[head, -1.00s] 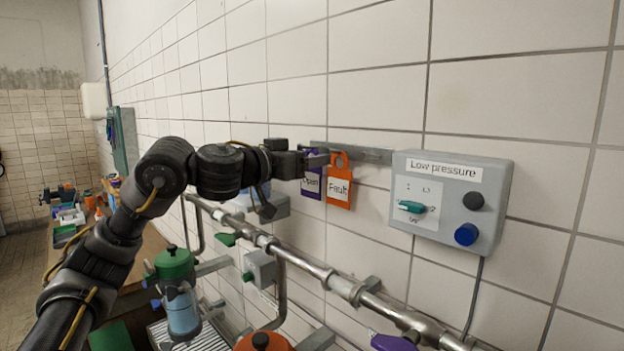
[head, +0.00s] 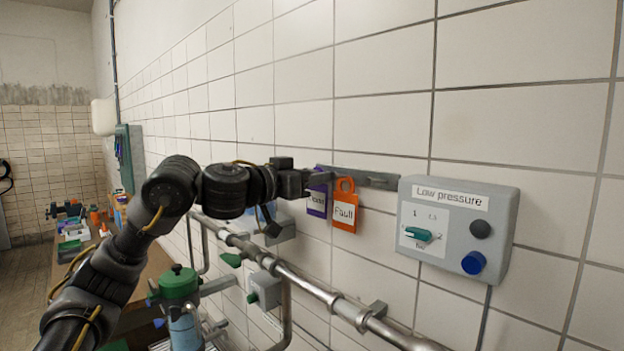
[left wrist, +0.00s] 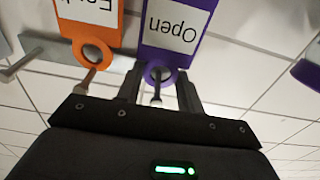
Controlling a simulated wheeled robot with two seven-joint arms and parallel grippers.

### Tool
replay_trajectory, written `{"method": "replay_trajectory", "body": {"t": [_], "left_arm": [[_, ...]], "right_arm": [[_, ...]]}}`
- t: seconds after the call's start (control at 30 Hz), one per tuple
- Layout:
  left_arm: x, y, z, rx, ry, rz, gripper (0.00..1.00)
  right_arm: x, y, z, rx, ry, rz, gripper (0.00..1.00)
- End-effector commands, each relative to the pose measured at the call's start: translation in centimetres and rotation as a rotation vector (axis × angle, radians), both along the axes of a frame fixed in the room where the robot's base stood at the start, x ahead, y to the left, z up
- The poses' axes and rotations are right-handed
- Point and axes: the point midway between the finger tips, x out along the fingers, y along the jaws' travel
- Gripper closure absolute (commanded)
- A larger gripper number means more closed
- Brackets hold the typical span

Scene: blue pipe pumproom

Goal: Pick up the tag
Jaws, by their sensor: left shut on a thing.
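A purple tag (head: 317,200) with a white label hangs at the left end of a grey metal rail on the tiled wall. In the left wrist view the purple tag (left wrist: 178,22) reads "Open", upside down in the picture. My left gripper (left wrist: 160,85) is shut on the purple tag near its ring; a peg (left wrist: 156,98) shows at the ring. In the head view my left gripper (head: 316,180) hides the tag's top. Whether the ring is clear of the peg I cannot tell. An orange "Fault" tag (head: 345,212) hangs just right of it. My right gripper is not in view.
A grey "Low pressure" box (head: 458,230) with a green switch and blue button is on the wall to the right. Metal pipes (head: 300,280) run below the tags. A cluttered bench (head: 75,250) stands at far left. The wall above the rail is clear.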

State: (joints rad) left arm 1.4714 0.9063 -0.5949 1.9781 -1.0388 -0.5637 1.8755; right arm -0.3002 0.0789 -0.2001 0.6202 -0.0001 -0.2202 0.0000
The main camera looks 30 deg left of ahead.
Motion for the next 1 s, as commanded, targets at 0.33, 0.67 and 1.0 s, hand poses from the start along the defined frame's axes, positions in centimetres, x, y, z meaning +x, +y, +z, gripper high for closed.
{"method": "replay_trajectory", "body": {"t": [0.33,0.67,1.0], "left_arm": [[-6.0,2.2,0.8,0.005,-0.003,0.002,0.84],[-13.9,5.0,0.6,0.003,-0.002,0.005,0.84],[-17.0,5.9,0.5,0.001,0.0,0.0,0.84]], "right_arm": [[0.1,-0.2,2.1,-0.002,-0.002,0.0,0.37],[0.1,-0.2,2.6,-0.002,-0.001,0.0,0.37],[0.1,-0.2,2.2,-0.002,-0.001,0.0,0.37]]}}
